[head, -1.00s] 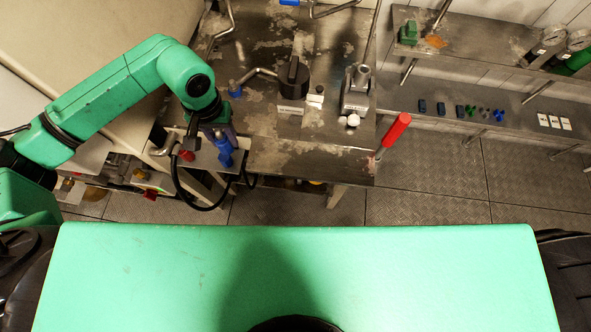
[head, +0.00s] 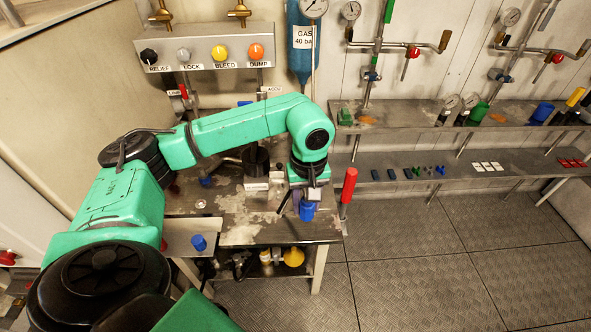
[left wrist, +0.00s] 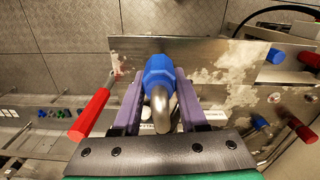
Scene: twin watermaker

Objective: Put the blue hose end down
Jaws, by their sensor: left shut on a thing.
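The blue hose end (head: 307,211) is in my left gripper (head: 305,198), over the right front part of the metal bench (head: 255,232). In the left wrist view the blue hose end (left wrist: 159,72) sits between the two purple fingers of my left gripper (left wrist: 160,98), with a bent metal pipe running back from it. The gripper is shut on it. I cannot tell whether the hose end touches the bench top. My right gripper is not in view.
A red handle (head: 348,187) stands at the bench's right edge, close beside my left gripper. A black knob (head: 256,160) is behind it to the left. Another blue fitting (head: 198,242) stands on a lower ledge at left. Shelves (head: 455,165) with small parts line the right wall.

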